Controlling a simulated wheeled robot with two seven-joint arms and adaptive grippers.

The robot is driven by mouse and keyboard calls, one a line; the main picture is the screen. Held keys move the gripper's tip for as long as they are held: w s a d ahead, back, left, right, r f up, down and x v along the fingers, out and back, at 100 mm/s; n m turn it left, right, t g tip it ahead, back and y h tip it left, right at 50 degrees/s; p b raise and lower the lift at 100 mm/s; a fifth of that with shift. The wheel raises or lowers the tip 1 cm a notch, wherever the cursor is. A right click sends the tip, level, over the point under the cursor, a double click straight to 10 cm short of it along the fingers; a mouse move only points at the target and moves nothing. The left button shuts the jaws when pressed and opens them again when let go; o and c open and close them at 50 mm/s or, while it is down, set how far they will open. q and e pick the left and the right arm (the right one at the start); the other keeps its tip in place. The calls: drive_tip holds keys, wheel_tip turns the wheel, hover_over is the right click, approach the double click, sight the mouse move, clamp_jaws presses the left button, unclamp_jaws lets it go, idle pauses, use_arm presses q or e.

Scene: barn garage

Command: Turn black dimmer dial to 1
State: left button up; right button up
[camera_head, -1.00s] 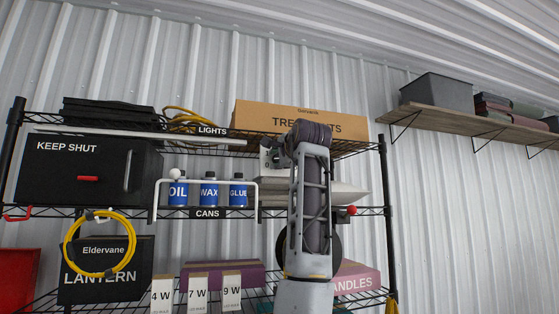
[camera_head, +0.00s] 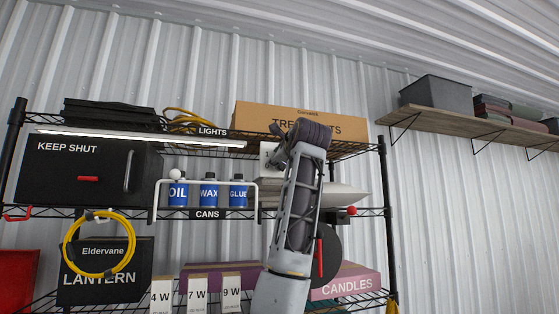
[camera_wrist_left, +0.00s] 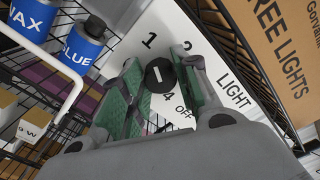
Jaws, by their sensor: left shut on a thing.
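The black dimmer dial (camera_wrist_left: 160,75) sits on a white panel (camera_wrist_left: 217,72) marked 1, 2, 4, OFF and LIGHT. Its short white mark runs roughly up and down in the left wrist view, its upper end leaning toward the 1. I cannot tell which end is the pointer. My left gripper (camera_wrist_left: 161,82) has its green-padded fingers on either side of the dial, shut on it. In the head view the panel (camera_head: 267,156) shows beside my left arm, which hides the dial and fingertips. My right gripper is in neither view.
A light strip (camera_head: 140,139) glows along the upper shelf. A TREE LIGHTS box (camera_head: 253,118) stands above the panel. Blue OIL, WAX and GLUE cans (camera_head: 209,191) stand behind a white rail (camera_head: 155,200) to the left. A red-knobbed lever (camera_head: 351,210) is to the right.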

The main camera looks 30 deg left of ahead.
use_arm(q)
drive_tip(key=shift+f, duration=0.2)
drive_tip(key=o, duration=1)
drive_tip(key=shift+r, duration=0.1)
drive_tip(key=v, duration=1.2)
drive_tip(key=shift+w, duration=0.1)
